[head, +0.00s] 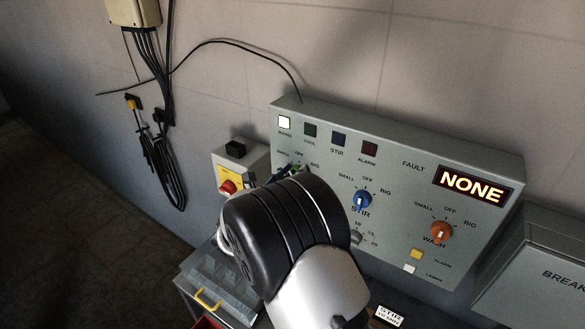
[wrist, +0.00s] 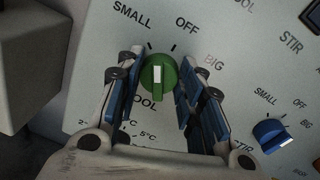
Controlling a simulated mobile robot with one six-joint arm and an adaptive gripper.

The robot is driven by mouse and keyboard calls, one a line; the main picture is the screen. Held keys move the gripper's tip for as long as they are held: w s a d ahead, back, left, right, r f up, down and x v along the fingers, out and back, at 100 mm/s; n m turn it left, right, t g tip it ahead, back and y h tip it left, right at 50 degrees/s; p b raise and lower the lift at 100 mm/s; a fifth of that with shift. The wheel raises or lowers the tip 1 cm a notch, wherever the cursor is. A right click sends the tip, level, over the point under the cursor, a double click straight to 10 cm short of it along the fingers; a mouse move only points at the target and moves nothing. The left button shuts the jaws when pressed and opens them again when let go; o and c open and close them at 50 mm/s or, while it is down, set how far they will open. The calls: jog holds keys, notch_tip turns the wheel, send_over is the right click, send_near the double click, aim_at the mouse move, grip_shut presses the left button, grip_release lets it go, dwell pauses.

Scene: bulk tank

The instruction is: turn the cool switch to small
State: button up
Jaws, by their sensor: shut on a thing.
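The cool switch is a green round knob (wrist: 158,76) with a white mark, on the grey panel in the wrist view, above a partly hidden COOL label. SMALL is at its upper left, OFF at its upper right and BIG to its right. The white mark points straight up in the picture, between the SMALL and OFF ticks. My gripper (wrist: 160,82) has its blue-padded fingers on both sides of the knob and is shut on it. In the head view my arm covers most of this knob and my gripper.
The panel (head: 400,152) also carries a blue STIR knob (head: 361,199), an orange WASH knob (head: 439,232) and a display (head: 473,187) reading NONE. Cables hang on the wall at the left.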

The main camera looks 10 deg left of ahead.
jog(key=shift+n+p, duration=1.8)
jog(key=shift+n, duration=0.2)
jog(key=o, duration=1.1)
jog(key=shift+c, duration=0.2)
jog(key=shift+a, duration=0.1)
jog(key=v, duration=1.2)
jog(key=shift+w+a+r, duration=0.1)
jog(key=shift+a+r, duration=0.05)
